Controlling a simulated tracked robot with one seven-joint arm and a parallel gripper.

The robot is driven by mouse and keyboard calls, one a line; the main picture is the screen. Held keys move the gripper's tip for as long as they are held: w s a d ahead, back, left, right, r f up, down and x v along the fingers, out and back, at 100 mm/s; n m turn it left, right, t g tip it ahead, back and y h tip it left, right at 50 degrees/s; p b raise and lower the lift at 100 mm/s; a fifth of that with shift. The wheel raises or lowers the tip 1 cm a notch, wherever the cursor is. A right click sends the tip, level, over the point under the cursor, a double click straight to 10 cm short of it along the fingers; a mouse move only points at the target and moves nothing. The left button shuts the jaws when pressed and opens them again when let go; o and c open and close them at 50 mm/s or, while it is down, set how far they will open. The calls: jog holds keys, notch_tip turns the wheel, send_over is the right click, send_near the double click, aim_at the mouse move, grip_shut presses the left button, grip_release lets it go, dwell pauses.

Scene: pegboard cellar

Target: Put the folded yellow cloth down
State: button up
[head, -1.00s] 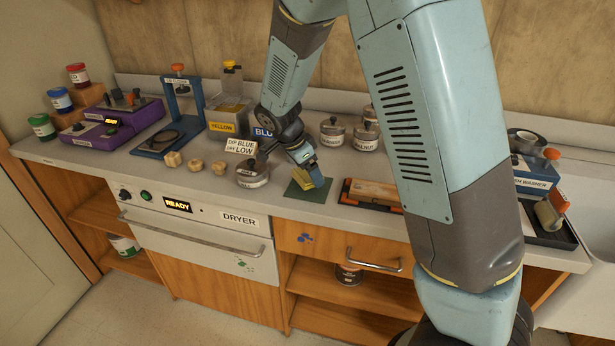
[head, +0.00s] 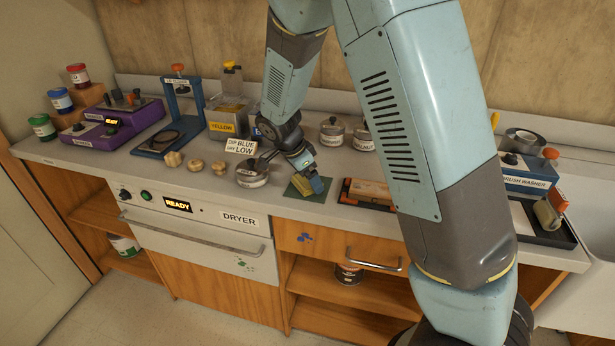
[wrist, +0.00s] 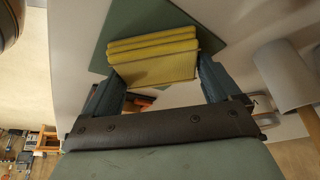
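The green mat (wrist: 120,20) lies behind the cloth there. I cannot tell whether the cloth's lower edge touches the mat.
A lidded tin (head: 252,176) stands left of the mat, with a "dip blue, dry low" sign (head: 241,146) behind it. Pale wooden knobs (head: 196,165) stand further left. The counter's front edge is just before the mat.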

jog(key=shift+s+f, duration=0.35)
jog(key=shift+w+a+r, duration=0.1)
jog(key=shift+r, duration=0.35)
jog(key=v, duration=1.2)
jog(key=shift+w, duration=0.15)
jog(key=s+d+r+n+y, duration=0.25)
jog(key=s+d+r, duration=0.2)
jog(key=d, duration=0.25)
jog(key=s+d+r+n+y, duration=0.1)
jog(key=s+d+r+n, duration=0.25)
jog(key=d+r, duration=0.35)
jog(key=s+d+r+n+t, duration=0.1)
jog(key=s+d+n, duration=0.2)
jog(key=s, duration=0.5)
jog(key=s+d+r+n+t, duration=0.2)
jog(key=s+d+n, duration=0.2)
jog(key=s, duration=0.3)
jog(key=shift+s+d+t, duration=0.3)
jog(key=shift+s+d, duration=0.1)
jog(key=shift+d, duration=0.25)
jog(key=shift+y, duration=0.25)
jog(key=shift+c, duration=0.4)
